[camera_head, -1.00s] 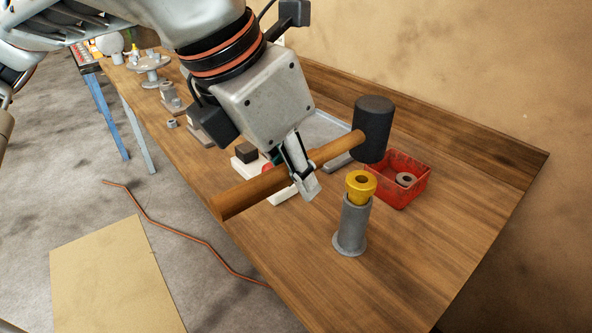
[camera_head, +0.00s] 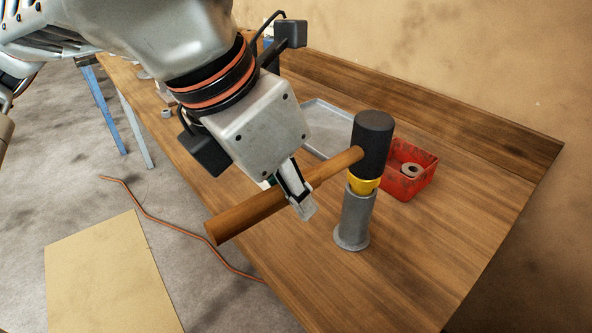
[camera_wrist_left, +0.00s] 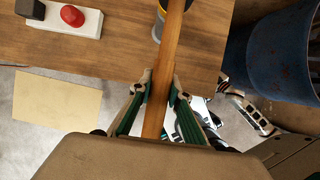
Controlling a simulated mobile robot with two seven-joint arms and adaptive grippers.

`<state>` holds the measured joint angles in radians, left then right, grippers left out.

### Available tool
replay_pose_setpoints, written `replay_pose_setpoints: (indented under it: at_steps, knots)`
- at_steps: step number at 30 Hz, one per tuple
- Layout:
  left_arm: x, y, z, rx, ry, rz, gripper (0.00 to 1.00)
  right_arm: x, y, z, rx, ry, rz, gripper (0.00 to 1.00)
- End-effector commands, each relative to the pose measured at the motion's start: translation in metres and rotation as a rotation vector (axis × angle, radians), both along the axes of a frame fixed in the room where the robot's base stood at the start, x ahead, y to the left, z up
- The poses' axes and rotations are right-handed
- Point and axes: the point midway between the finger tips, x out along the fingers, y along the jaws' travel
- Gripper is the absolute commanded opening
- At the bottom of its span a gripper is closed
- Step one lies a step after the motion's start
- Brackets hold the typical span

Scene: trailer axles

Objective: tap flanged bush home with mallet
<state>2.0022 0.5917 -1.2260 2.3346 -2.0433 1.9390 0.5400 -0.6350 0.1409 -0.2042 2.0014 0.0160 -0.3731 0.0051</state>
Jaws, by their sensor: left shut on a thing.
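My left gripper (camera_head: 301,207) is shut on the wooden handle of the mallet (camera_head: 250,212). The mallet's black head (camera_head: 373,143) is over the yellow flanged bush (camera_head: 363,185) and appears to touch its top. The bush sits in the upper end of an upright grey flanged tube (camera_head: 355,220) on the bench; the head hides the bush's top. In the left wrist view the gripper (camera_wrist_left: 160,85) closes around the handle (camera_wrist_left: 168,60), and the mallet head is out of frame.
A red bin (camera_head: 409,172) with a grey ring (camera_head: 411,170) stands right of the tube. A grey tray (camera_head: 325,130) lies behind the mallet. A white box with a red button (camera_wrist_left: 72,16) shows in the wrist view. The bench front (camera_head: 420,270) is clear.

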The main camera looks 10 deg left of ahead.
Motion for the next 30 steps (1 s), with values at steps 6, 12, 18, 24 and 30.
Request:
replay_pose_setpoints:
  at_steps: [6,12,18,24,30]
  knots:
    - [0.001,-0.001,0.01,-0.004,-0.009,0.002,0.0,-0.003,-0.001,0.0,-0.013,0.009,0.006,0.53]
    - [0.0,0.0,0.037,-0.005,-0.015,0.004,0.0,0.008,-0.001,0.022,-0.011,-0.019,0.006,0.53]
    - [0.0,0.0,0.052,-0.004,-0.009,0.002,0.0,0.014,0.0,0.034,-0.011,-0.035,0.005,0.53]
    - [0.001,0.0,0.049,-0.003,-0.007,0.002,0.0,0.013,0.0,0.032,-0.011,-0.032,0.005,0.53]
    - [0.001,0.0,0.049,-0.004,-0.007,0.002,0.0,0.012,0.0,0.031,-0.01,-0.032,0.004,0.53]
